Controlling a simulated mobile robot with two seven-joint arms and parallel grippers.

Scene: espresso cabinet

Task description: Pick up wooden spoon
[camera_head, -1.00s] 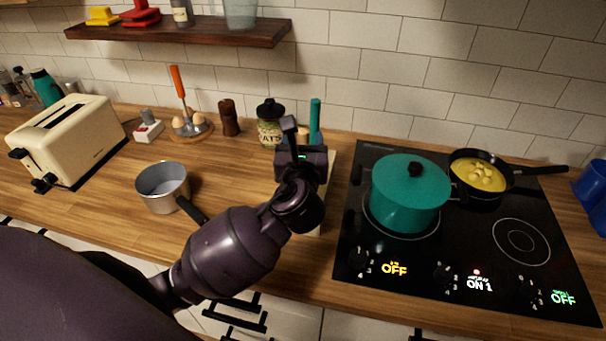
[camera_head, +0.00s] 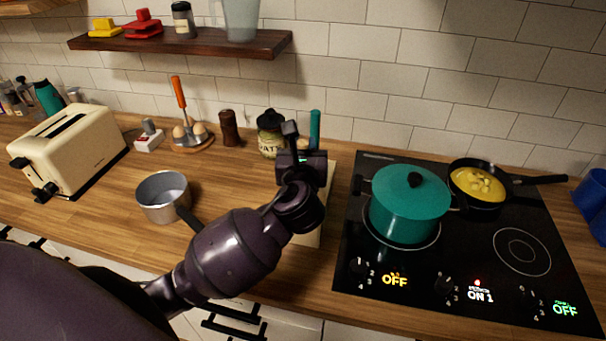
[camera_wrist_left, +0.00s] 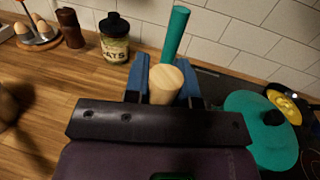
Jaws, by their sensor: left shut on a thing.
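A pale wooden piece with a round flat end (camera_wrist_left: 166,85), which I take to be the wooden spoon, stands between the blue fingers in the left wrist view. Only its end shows; the rest is hidden behind the gripper. My left gripper (camera_wrist_left: 165,80) is shut on it. In the head view the left gripper (camera_head: 300,150) is above the counter, between the oats jar and the stove, with its fingertips largely hidden. A teal handle (camera_wrist_left: 175,34) rises just behind the wooden end and also shows in the head view (camera_head: 315,124). My right gripper is not in view.
An oats jar (camera_head: 270,134) and a dark mill (camera_head: 229,128) stand behind and left. A teal pot (camera_head: 404,205) and a pan (camera_head: 478,197) sit on the stove at right. A grey saucepan (camera_head: 163,197) and toaster (camera_head: 70,150) are at left. Counter between them is clear.

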